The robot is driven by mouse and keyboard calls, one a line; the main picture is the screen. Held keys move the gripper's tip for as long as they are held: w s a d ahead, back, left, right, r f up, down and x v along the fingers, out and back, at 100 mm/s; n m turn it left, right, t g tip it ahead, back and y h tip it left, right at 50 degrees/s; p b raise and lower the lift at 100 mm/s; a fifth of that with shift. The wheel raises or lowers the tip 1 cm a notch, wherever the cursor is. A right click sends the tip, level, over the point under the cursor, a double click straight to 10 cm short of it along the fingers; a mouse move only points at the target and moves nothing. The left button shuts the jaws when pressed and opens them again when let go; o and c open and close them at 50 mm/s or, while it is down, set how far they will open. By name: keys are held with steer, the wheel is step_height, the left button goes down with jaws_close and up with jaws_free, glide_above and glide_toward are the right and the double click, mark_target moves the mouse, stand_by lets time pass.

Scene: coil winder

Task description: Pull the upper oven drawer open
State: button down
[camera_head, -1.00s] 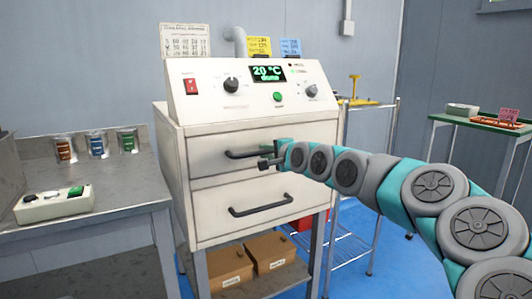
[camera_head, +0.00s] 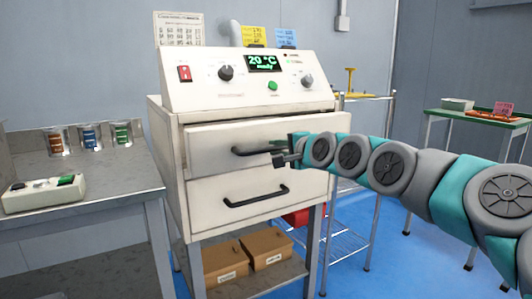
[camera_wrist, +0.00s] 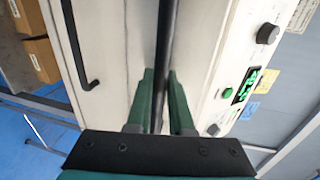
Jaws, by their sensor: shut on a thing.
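The white oven (camera_head: 178,130) stands in the middle of the head view with two drawers. The upper oven drawer (camera_head: 212,139) sticks out from the body by a short way. Its black handle (camera_head: 246,152) is gripped near its right end by my gripper (camera_head: 284,160). In the wrist view the dark handle bar (camera_wrist: 166,50) runs between the two green fingers of my gripper (camera_wrist: 160,105), which are shut on it. The lower drawer (camera_head: 225,205) is closed, with its own black handle (camera_head: 256,196). The inside of the upper drawer is hidden.
A grey bench (camera_head: 110,178) at left holds several small jars and a control box (camera_head: 43,194). Brown boxes (camera_head: 266,247) sit on the shelf below the oven. A wire rack (camera_head: 350,240) and a green-topped table (camera_head: 470,115) stand at right.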

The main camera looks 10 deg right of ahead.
steer(key=f+b+v, duration=0.2)
steer(key=b+v, duration=0.2)
steer(key=v, duration=0.7)
steer(key=s+f+b+v, duration=0.1)
steer(key=f+b+v, duration=0.2)
steer(key=v, duration=0.9)
steer(key=shift+s+d+b, duration=0.2)
steer(key=shift+d+b, duration=0.05)
steer(key=shift+b, duration=0.55)
steer(key=c, duration=0.8)
jaws_free()
steer(key=v, duration=0.8)
